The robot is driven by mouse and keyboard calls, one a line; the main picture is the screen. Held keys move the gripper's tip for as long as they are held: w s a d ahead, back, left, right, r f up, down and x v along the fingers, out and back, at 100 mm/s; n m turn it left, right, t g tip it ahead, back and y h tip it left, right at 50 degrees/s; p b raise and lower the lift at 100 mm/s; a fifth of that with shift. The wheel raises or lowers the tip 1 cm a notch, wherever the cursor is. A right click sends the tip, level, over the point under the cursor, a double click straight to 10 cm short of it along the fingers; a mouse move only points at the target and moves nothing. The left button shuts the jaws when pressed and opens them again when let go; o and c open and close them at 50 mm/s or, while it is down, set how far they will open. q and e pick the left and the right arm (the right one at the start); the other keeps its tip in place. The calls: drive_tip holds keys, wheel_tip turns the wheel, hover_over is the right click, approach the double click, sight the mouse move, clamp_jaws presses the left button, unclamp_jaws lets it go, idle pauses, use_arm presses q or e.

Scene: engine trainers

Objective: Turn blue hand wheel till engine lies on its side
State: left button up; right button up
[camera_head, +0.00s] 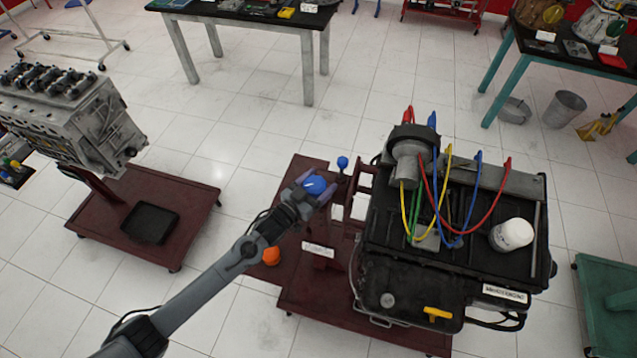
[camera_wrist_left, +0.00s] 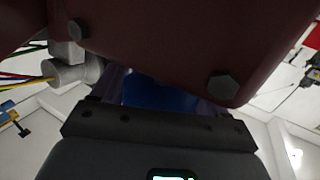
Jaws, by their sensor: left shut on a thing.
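The blue hand wheel (camera_head: 315,185) is on the dark red engine stand (camera_head: 345,323), left of the engine, in the head view. My left gripper (camera_head: 311,187) is shut on it, with a finger on either side. In the left wrist view a dark blue part of the wheel (camera_wrist_left: 160,93) shows between the fingers, mostly hidden below a dark red plate. The engine (camera_head: 420,270) is black on top, with red, blue, yellow and green cables and a white filter. Its top faces up toward the head camera. My right gripper is out of view.
A smaller blue knob (camera_head: 342,162) stands close right of the wheel, and an orange knob (camera_head: 271,256) sits nearer on the stand. Another engine (camera_head: 70,115) on a red stand is at left. Tables (camera_head: 250,17) stand at the back. White floor lies between.

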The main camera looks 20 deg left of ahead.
use_arm(q)
drive_tip(key=shift+h, duration=0.3)
drive_tip(key=m+g+h+b, duration=0.2)
drive_tip(key=h, duration=0.1)
drive_tip(key=shift+f+m, duration=0.15)
drive_tip(key=shift+m, duration=0.25)
drive_tip(key=m+g+h+b, duration=0.2)
drive_tip(key=g+h+b, duration=0.1)
drive_tip(key=shift+s+d+m+h, duration=0.2)
drive_tip(key=shift+d+m+h, duration=0.1)
drive_tip(key=shift+m, duration=0.1)
drive_tip(key=shift+m+g+h+b, duration=0.3)
drive_tip(key=shift+g+b, duration=0.1)
drive_tip(key=shift+b, duration=0.05)
drive_tip(key=shift+r, duration=0.2)
drive_tip(key=o, duration=1)
drive_tip(key=shift+c, duration=0.2)
drive_tip(key=shift+s, duration=0.1)
